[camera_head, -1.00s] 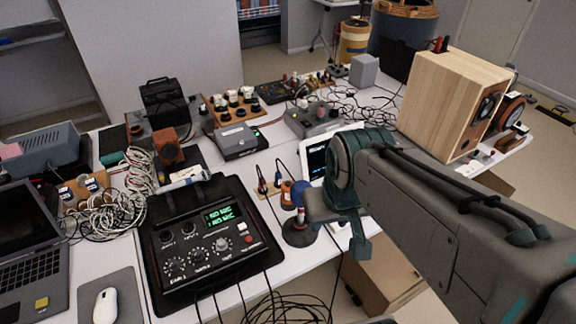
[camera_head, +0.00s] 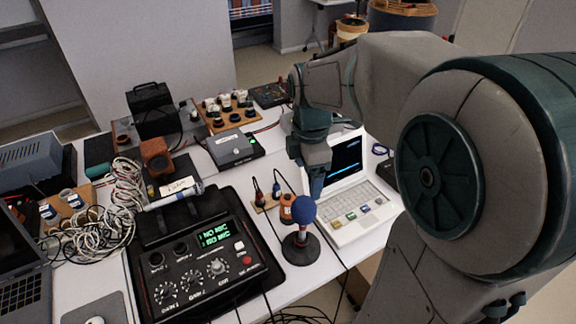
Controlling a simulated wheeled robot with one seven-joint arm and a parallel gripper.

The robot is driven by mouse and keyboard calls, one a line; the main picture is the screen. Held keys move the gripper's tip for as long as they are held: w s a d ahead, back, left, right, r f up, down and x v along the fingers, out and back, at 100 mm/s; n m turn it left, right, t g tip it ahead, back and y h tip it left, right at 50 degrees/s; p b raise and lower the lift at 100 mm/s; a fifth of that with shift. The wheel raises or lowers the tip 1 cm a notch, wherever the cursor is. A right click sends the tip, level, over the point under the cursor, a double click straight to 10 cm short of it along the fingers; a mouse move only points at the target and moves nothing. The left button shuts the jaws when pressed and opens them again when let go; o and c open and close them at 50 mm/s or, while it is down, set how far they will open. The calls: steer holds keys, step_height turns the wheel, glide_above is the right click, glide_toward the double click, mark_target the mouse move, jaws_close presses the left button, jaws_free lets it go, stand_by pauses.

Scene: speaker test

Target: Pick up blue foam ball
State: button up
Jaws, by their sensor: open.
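The blue foam ball (camera_head: 304,210) sits on top of a short stand with a dark round base (camera_head: 300,250), on the white table right of the black mixer. My gripper (camera_head: 317,190) points down, just above and slightly right of the ball in the picture, in front of the white laptop. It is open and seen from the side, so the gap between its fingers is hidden. The ball is in full view, and nothing is held. I cannot tell the exact depth between the fingertips and the ball.
The black mixer (camera_head: 208,265) with a lit green display stands left of the ball. A small orange-topped item (camera_head: 287,207) and thin cables are close behind it. The white laptop (camera_head: 352,212) lies to the right. Tangled white cables (camera_head: 110,215) lie at left.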

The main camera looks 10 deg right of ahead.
mark_target(304, 202)
steer(key=f+n, duration=0.1)
steer(key=f, duration=0.4)
steer(key=w+f+n, duration=0.1)
steer(key=f, duration=0.4)
steer(key=w+f+n, duration=0.1)
steer(key=f, duration=0.3)
steer(key=shift+f, duration=0.4)
steer(key=c, duration=1)
